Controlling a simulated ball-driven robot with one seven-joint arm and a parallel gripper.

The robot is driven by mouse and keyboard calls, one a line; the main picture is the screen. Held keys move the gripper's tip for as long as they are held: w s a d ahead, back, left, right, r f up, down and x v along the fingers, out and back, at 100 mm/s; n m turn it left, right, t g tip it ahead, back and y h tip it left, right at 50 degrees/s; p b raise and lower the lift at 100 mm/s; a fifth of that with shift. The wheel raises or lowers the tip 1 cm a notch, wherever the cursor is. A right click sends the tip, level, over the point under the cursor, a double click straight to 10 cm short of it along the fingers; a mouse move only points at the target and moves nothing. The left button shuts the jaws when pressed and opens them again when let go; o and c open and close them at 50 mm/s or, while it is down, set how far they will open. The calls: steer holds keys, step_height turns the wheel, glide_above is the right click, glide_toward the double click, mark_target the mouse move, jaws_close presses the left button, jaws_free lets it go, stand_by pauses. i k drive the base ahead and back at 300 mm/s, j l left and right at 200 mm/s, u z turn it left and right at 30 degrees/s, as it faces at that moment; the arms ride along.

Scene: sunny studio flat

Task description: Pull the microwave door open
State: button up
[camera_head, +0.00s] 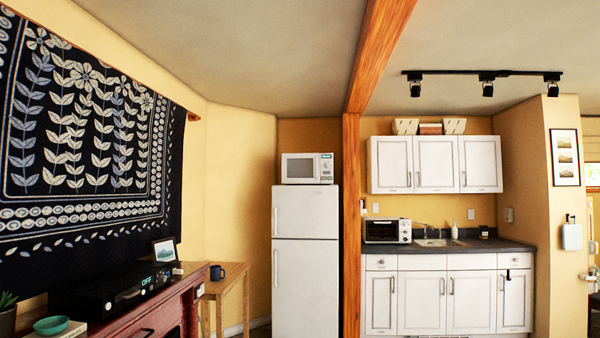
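A white microwave (307,168) stands on top of the white fridge (306,225), near the middle of the view. Its dark door window faces me, with the control panel on its right side. The door looks shut. The microwave is far off across the room and small in the picture, so its handle is hard to make out. My gripper is not in view.
A wooden post (351,220) rises just right of the fridge. A toaster oven (387,231) sits on the dark counter (470,246). A red cabinet (160,308) and small wooden table (228,283) line the left. The floor is mostly out of view.

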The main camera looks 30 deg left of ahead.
mark_target(296, 168)
steer(key=i+j+u, duration=0.8)
steer(key=i, duration=0.65)
steer(key=i+l+u, duration=0.1)
steer(key=i+u, duration=0.2)
steer(key=i, duration=2.55)
